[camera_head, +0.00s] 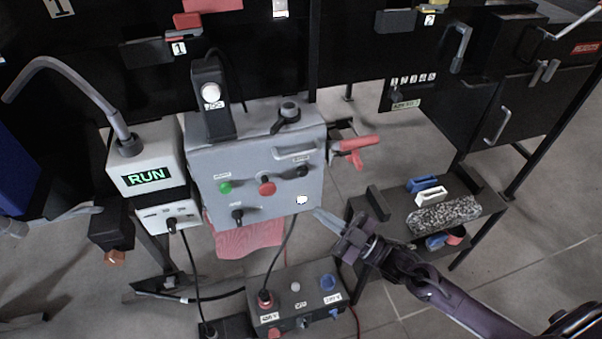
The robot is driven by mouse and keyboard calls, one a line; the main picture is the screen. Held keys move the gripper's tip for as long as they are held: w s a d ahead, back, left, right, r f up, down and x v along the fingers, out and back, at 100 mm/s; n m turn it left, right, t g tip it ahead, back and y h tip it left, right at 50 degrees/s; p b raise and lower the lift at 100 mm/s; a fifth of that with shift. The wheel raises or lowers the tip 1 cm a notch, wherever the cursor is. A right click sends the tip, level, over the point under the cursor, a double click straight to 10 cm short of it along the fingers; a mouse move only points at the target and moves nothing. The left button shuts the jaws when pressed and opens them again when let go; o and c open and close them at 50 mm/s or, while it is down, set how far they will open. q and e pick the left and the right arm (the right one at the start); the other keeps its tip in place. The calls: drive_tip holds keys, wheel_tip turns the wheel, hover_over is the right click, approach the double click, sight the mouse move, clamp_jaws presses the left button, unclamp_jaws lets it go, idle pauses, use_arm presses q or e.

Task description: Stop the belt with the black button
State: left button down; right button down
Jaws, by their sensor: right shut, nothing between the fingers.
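The grey control box (256,190) stands left of centre. On its front are a green button (225,187), a red button (267,186) and a small black control (302,171) at the right. Another black control (237,216) sits low on the left. Their labels are too small to read, and I cannot tell which is the black button of the task. My right gripper (322,216) is shut and empty, just off the box's lower right corner. My left gripper is not in view.
A lower box (297,300) with several controls stands below the control box. A red-handled tool (352,149) is at its right side. A dark shelf (473,223) at right holds blue and white pieces and a speckled block. Cables hang below the control box.

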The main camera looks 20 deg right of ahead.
sight(303, 172)
drive_tip(key=shift+w, duration=0.1)
drive_tip(key=w+b, duration=0.5)
drive_tip(key=w, duration=0.3)
drive_tip(key=shift+w+a, duration=0.15)
drive_tip(key=shift+w, duration=0.2)
drive_tip(key=shift+w+f+b, duration=0.1)
drive_tip(key=shift+w+b, duration=0.05)
drive_tip(key=shift+b, duration=0.15)
idle(1.7)
drive_tip(key=shift+w, duration=0.25)
